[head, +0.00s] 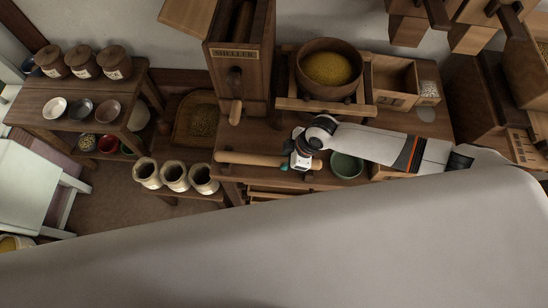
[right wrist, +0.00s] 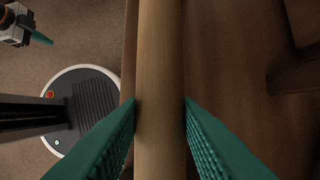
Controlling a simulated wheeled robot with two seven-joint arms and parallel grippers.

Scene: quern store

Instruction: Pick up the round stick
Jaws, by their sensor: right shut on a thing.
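The round stick (head: 250,159) is a plain light wooden rod. In the head view it lies lengthwise along the front edge of the brown work table (head: 430,125). My right gripper (head: 296,166) is at the right part of the stick. In the right wrist view the stick (right wrist: 160,70) runs between the two teal fingers of the gripper (right wrist: 160,150), which are shut on it from both sides. I cannot tell whether the stick touches the table. Part of my left gripper (right wrist: 38,36) shows at the upper left of the right wrist view, its jaws unclear.
A green bowl (head: 346,165) stands close right of my right gripper. Behind are a tall wooden mill box (head: 240,75) and a bowl of yellow grain (head: 328,68). Three pale jars (head: 175,176) stand left of the stick. Floor (head: 110,210) is open at left.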

